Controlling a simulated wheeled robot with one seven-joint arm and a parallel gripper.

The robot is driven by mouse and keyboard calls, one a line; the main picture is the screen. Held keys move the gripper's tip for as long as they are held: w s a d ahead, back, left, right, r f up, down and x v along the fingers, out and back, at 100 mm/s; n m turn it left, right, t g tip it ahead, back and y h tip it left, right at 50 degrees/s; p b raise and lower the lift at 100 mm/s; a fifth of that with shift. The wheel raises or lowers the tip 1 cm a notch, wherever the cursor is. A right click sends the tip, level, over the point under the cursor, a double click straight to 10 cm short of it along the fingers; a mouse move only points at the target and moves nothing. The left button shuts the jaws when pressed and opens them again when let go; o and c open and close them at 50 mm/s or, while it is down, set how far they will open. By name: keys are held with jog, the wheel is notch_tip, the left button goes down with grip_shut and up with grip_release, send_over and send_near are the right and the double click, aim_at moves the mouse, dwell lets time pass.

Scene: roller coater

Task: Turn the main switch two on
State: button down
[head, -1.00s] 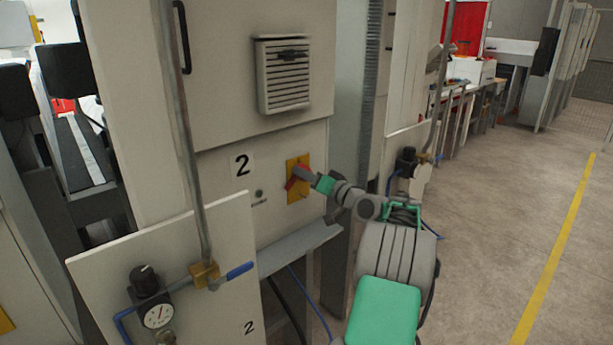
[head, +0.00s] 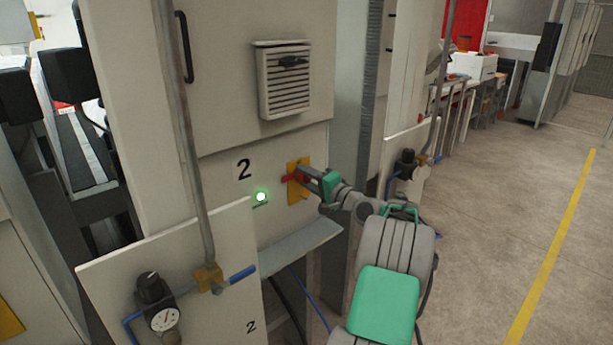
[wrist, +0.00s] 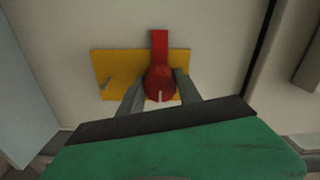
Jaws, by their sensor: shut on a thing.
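Main switch two is a red rotary handle (head: 291,178) on a yellow plate (head: 293,193), on the cabinet panel marked 2 (head: 244,169). In the head view the handle lies about level. In the wrist view the red handle (wrist: 159,78) sits between my two fingers, its bar pointing up in the picture over the yellow plate (wrist: 114,66). My gripper (head: 304,176) comes from the right and is shut on the handle; its fingers also show in the wrist view (wrist: 159,92). A small lamp (head: 261,197) left of the switch glows green.
A grey ledge (head: 300,247) juts out below the switch. A vertical pipe (head: 190,140) and a lower panel with a gauge (head: 163,319) stand at the left. A vent (head: 285,80) is above. Open floor (head: 480,230) lies to the right.

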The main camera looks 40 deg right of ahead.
dwell(0.5)
jog(key=c, duration=0.8)
grip_release()
jog(key=s+b, duration=0.2)
jog(key=s, duration=0.5)
jog(key=shift+s+d, duration=0.1)
jog(key=shift+s, duration=0.3)
